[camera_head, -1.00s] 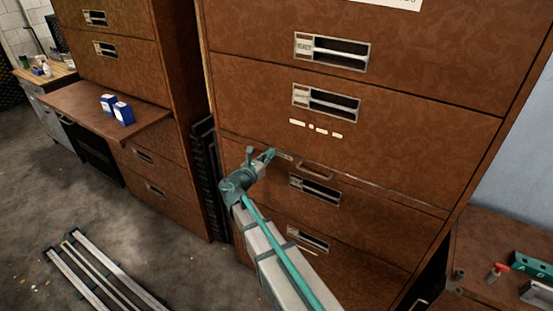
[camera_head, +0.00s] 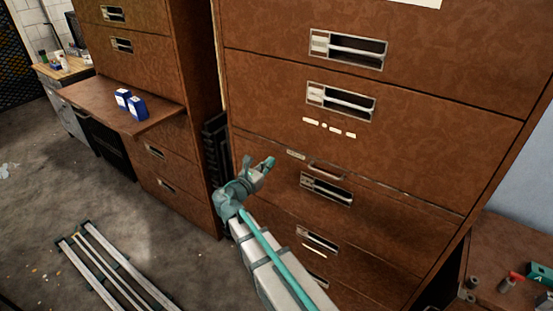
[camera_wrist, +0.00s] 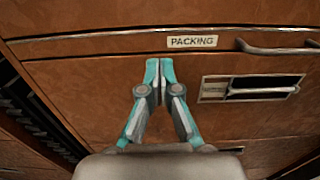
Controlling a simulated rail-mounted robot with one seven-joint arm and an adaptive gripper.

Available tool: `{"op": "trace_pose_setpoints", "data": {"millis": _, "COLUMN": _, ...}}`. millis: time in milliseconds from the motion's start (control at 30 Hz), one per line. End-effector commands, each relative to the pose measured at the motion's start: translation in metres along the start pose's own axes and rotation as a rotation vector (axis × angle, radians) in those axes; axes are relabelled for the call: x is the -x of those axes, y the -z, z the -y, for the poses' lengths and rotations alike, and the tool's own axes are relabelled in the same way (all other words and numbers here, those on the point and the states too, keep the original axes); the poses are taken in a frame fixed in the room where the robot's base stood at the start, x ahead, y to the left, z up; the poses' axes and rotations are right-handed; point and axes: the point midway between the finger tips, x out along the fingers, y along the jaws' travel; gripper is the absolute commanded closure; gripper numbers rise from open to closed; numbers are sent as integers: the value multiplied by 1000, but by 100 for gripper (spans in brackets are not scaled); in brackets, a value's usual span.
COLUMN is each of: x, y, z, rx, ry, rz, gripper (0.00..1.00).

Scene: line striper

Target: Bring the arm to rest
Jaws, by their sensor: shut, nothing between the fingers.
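My gripper (camera_head: 268,163) is at the end of my raised arm, in front of the large brown cabinet (camera_head: 400,130). In the wrist view my gripper (camera_wrist: 159,62) has its teal fingertips together, with nothing between them. Behind the fingertips is a drawer front with a "PACKING" label (camera_wrist: 192,41). A metal bar handle (camera_wrist: 275,48) is to the right of the label. The fingers appear apart from the handle; the exact gap to the drawer front cannot be told.
A second brown cabinet with a pulled-out shelf (camera_head: 120,105) stands to the left, holding two blue-and-white boxes (camera_head: 130,104). Metal rails (camera_head: 110,270) lie on the floor at lower left. A brown bench (camera_head: 500,245) with small tools is at right. Open floor lies at left.

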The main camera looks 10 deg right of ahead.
Motion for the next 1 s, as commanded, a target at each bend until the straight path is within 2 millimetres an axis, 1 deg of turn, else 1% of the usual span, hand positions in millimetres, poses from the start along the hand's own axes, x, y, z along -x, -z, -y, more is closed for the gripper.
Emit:
{"op": "trace_pose_setpoints", "data": {"millis": 33, "x": 13, "y": 3, "z": 1, "rx": 0, "ry": -3, "rz": 1, "gripper": 100}}
{"op": "trace_pose_setpoints", "data": {"millis": 100, "x": 27, "y": 3, "z": 1, "rx": -1, "ry": -3, "rz": 0, "gripper": 100}}
{"op": "trace_pose_setpoints", "data": {"millis": 200, "x": 43, "y": 2, "z": 1, "rx": -1, "ry": -3, "rz": -1, "gripper": 100}}
{"op": "trace_pose_setpoints", "data": {"millis": 300, "x": 54, "y": 2, "z": 0, "rx": -1, "ry": -2, "rz": -1, "gripper": 100}}
{"op": "trace_pose_setpoints", "data": {"millis": 400, "x": 62, "y": 1, "z": 0, "rx": 0, "ry": 0, "rz": -1, "gripper": 100}}
{"op": "trace_pose_setpoints", "data": {"millis": 567, "x": 66, "y": 0, "z": 0, "rx": -6, "ry": 1, "rz": -1, "gripper": 100}}
{"op": "trace_pose_setpoints", "data": {"millis": 667, "x": 66, "y": 0, "z": 0, "rx": -51, "ry": 1, "rz": -1, "gripper": 100}}
{"op": "trace_pose_setpoints", "data": {"millis": 733, "x": 66, "y": 3, "z": 1, "rx": -116, "ry": 3, "rz": -13, "gripper": 100}}
{"op": "trace_pose_setpoints", "data": {"millis": 767, "x": 66, "y": 6, "z": 1, "rx": -156, "ry": 7, "rz": -28, "gripper": 100}}
{"op": "trace_pose_setpoints", "data": {"millis": 867, "x": 68, "y": 26, "z": 6, "rx": -335, "ry": 34, "rz": -117, "gripper": 100}}
{"op": "trace_pose_setpoints", "data": {"millis": 933, "x": 74, "y": 53, "z": 14, "rx": -485, "ry": 78, "rz": -215, "gripper": 100}}
{"op": "trace_pose_setpoints", "data": {"millis": 967, "x": 77, "y": 70, "z": 18, "rx": -548, "ry": 107, "rz": -262, "gripper": 100}}
{"op": "trace_pose_setpoints", "data": {"millis": 1000, "x": 81, "y": 94, "z": 27, "rx": -624, "ry": 153, "rz": -322, "gripper": 100}}
